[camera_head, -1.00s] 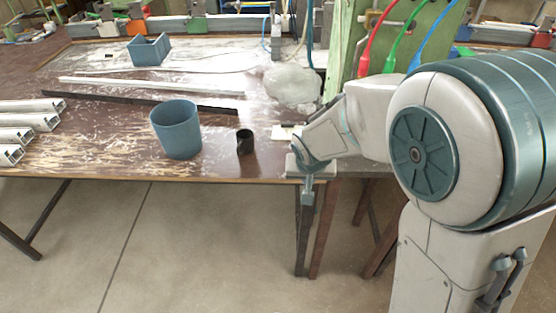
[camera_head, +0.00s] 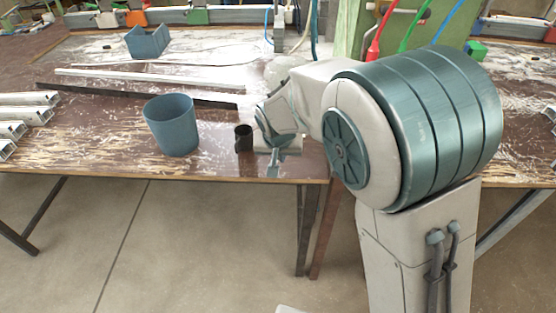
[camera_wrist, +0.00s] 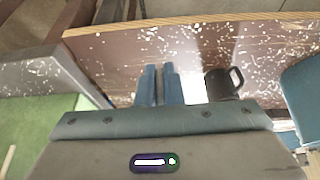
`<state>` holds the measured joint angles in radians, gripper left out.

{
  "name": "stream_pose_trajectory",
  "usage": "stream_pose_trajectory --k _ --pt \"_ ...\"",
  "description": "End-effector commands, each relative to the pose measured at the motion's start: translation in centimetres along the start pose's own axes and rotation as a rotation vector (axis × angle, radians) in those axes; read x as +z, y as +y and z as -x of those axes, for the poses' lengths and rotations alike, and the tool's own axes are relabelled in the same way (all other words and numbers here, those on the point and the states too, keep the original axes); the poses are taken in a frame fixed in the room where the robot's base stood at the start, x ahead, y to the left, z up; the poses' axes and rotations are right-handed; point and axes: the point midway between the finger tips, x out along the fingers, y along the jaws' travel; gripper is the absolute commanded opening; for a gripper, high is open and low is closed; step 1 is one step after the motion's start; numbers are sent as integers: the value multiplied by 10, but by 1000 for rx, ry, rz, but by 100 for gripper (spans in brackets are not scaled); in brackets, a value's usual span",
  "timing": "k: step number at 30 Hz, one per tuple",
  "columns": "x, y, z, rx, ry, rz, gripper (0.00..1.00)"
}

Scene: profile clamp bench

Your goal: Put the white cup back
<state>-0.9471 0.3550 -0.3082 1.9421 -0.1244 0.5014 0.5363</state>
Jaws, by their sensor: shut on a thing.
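My gripper shows in the wrist view (camera_wrist: 157,84) as two blue fingers close together, with a narrow gap between them. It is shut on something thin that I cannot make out. In the head view my gripper (camera_head: 273,168) is low over the bench's front edge, just right of a black mug (camera_head: 243,139). The mug stands upright and also shows in the wrist view (camera_wrist: 221,84), right of the fingers and apart from them. I cannot pick out a white cup in either view; a bright pale patch beside the fingers may be glare on the bench.
A blue bin (camera_head: 171,126) stands left of the mug. Pale and dark bars (camera_head: 150,80) lie behind it. Metal profiles (camera_head: 25,112) lie at the far left, and an open blue box (camera_head: 147,42) is at the back. A green panel (camera_head: 392,30) with coloured cables stands behind my arm.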

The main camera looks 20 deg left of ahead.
Motion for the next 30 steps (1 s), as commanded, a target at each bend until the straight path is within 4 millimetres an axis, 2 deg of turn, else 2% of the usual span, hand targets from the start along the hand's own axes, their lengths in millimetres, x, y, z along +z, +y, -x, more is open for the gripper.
stream_pose_trajectory --k 3,9,18,30 --pt "-13 -1 -17 3 -2 -2 0" --pt "-23 -2 -31 0 0 -2 0" --pt "-9 -2 -65 2 -2 -2 0" --pt "-6 -2 -72 0 0 -3 0"
